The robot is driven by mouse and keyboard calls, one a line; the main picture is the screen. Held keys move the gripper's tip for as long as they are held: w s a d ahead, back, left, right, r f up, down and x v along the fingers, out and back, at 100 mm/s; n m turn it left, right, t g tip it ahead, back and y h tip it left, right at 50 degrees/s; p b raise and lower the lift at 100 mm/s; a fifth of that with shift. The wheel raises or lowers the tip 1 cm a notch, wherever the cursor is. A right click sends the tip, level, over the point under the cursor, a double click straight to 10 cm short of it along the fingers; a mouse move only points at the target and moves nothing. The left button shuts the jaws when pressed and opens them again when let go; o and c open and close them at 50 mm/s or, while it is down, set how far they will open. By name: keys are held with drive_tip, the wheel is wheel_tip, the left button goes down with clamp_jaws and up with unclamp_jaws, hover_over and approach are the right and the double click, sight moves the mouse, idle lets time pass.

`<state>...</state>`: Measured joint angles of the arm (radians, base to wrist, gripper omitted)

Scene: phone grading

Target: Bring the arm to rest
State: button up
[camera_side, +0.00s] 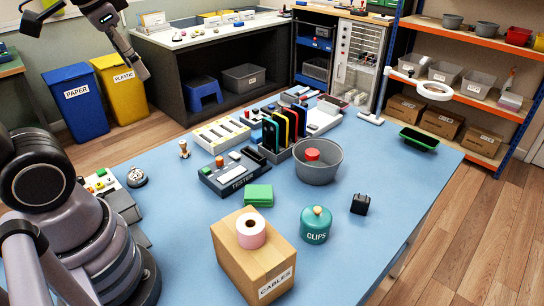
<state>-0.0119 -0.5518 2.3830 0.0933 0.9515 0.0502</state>
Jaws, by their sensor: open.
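My gripper (141,70) is at the upper left, raised high and seen in front of the yellow bin. It is open, and nothing shows between its fingers. It is small in this view and apart from everything on the table. My arm's base stands at the left edge of the blue table (180,250), and part of the arm runs out of the picture.
The front left is clear.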

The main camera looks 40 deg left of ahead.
drive_tip(key=shift+s+d+f+n+t+h, duration=0.15)
drive_tip(key=shift+s+d+t, duration=0.15)
drive_tip(key=shift+s, duration=0.25)
drive_tip(key=shift+s+d+f+n+t+h, duration=0.1)
drive_tip(key=shift+s+d+n+t+h, duration=0.15)
drive_tip(key=shift+s, duration=0.35)
drive_tip(key=shift+s+d+f+n+t+h, duration=0.1)
drive_tip(key=shift+s+d+t, duration=0.2)
drive_tip(key=shift+s, duration=0.25)
drive_tip(key=shift+r, duration=0.1)
